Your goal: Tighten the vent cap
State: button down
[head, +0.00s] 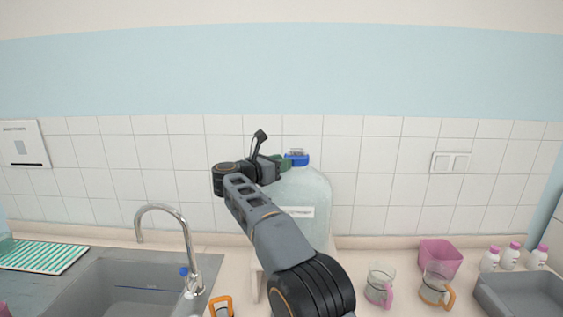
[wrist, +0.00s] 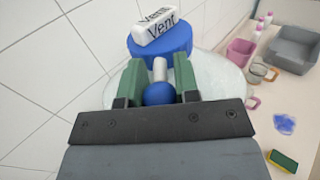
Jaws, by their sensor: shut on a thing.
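The blue vent cap (head: 299,161) sits on the neck of a large translucent bottle (head: 315,190) behind the counter's middle. In the wrist view the cap (wrist: 163,45) carries a white block (wrist: 160,27) marked "Vent", which lies slanted across its top. My gripper (head: 285,162) reaches the cap from the left in the head view.
A sink with a chrome tap (head: 165,209) is at left. Clear mugs (head: 380,283), a pink bin (head: 440,255), several small white bottles (head: 512,256) and a grey tray (head: 520,293) are at right. The tiled wall (head: 390,150) is close behind the bottle.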

jog(key=shift+r, duration=0.15)
jog(key=c, duration=0.9)
grip_release()
jog(key=shift+o, duration=0.2)
jog(key=shift+a, duration=0.1)
jog(key=b+v, duration=0.3)
jog(key=v, duration=1)
jog(key=shift+s+a+b, duration=0.2)
jog(key=shift+s+b, duration=0.1)
jog(key=shift+b, duration=0.1)
